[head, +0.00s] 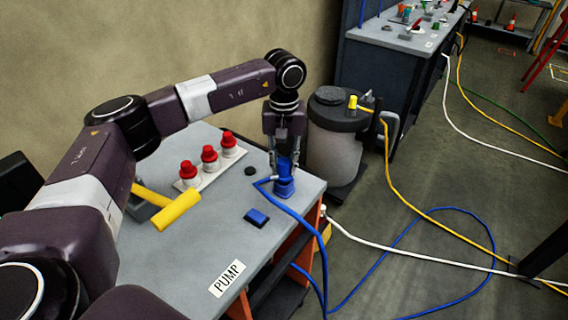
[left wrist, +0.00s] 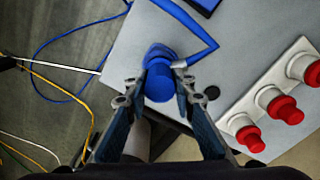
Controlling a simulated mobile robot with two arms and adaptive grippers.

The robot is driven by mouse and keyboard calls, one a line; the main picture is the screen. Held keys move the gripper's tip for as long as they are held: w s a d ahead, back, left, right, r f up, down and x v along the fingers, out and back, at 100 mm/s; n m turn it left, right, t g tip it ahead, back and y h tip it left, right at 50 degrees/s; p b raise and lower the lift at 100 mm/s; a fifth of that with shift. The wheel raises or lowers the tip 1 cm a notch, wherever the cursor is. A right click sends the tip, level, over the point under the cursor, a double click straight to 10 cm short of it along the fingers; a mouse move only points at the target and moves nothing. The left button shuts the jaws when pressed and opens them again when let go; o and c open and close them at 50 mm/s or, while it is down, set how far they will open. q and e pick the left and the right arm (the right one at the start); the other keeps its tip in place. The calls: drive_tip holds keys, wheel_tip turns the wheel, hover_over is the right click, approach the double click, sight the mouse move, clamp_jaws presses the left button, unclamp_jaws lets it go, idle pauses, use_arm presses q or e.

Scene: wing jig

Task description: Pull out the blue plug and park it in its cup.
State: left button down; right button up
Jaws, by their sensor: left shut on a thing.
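The blue plug (head: 285,172) stands upright near the right edge of the grey table, with a blue hose leaving its side. My left gripper (head: 284,158) comes down on it from above and is shut on it. In the left wrist view the fingers (left wrist: 158,92) sit on both sides of the plug's round blue body (left wrist: 160,80). What lies under the plug is mostly hidden. A small blue block-like piece (head: 257,217) lies on the table in front of it; I cannot tell whether it is the cup. My right gripper is not in view.
Three red-capped fittings (head: 209,157) stand on a white strip behind left. A yellow-handled tool (head: 172,207) lies at the left. A small black disc (head: 250,171) is beside the plug. A grey tank (head: 335,140) stands past the edge. Hoses cross the floor.

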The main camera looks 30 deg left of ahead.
use_arm(q)
drive_tip(key=shift+f, duration=0.2)
drive_tip(key=c, duration=1.5)
unclamp_jaws()
drive_tip(key=shift+c, duration=0.2)
wheel_tip(320, 180, up, 12)
drive_tip(key=shift+f, duration=0.1)
